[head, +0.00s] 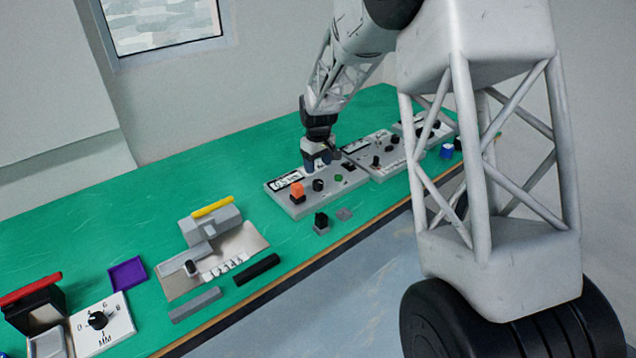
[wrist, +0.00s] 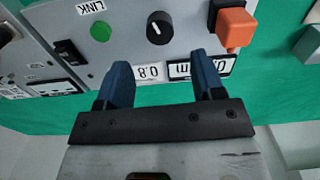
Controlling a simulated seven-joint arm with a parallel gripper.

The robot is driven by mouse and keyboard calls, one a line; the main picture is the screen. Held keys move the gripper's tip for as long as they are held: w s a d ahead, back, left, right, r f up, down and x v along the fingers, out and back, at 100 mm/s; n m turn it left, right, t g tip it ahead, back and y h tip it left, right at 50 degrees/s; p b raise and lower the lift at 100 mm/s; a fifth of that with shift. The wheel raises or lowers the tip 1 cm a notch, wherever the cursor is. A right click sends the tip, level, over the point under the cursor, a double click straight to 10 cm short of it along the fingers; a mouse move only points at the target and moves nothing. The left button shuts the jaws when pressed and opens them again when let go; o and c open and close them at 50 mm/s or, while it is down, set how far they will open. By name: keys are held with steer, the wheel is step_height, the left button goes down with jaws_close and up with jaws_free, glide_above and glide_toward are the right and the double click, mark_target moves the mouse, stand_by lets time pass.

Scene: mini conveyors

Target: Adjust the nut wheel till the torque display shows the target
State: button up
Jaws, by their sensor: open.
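A grey control panel (head: 300,207) carries a framed display (head: 286,181) along its far edge. A black round knob (head: 318,185) with a white pointer line sits mid-panel; it also shows in the wrist view (wrist: 159,28). I cannot tell for certain which part is the nut wheel. My gripper (head: 318,165) hangs over the panel's far side, beyond the knob. In the wrist view its two blue fingers (wrist: 160,65) are apart and empty, with the knob just past their tips. One finger partly hides the display (wrist: 180,69); an upside-down "0.8" label is beside it, and the full reading is not legible.
An orange block-shaped control (wrist: 235,27) and a green button (wrist: 101,32) flank the knob closely. A second knobbed panel (head: 375,160) stands right of this one. A metal plate with a grey fixture (head: 235,240) is at left. Green table is clear between.

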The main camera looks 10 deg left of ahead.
mark_target(318, 182)
steer(key=shift+f, duration=0.15)
steer(key=shift+f, duration=3.75)
steer(key=shift+c, duration=0.2)
steer(key=c, duration=0.9)
steer(key=shift+m, duration=0.4)
steer(key=m, duration=1.1)
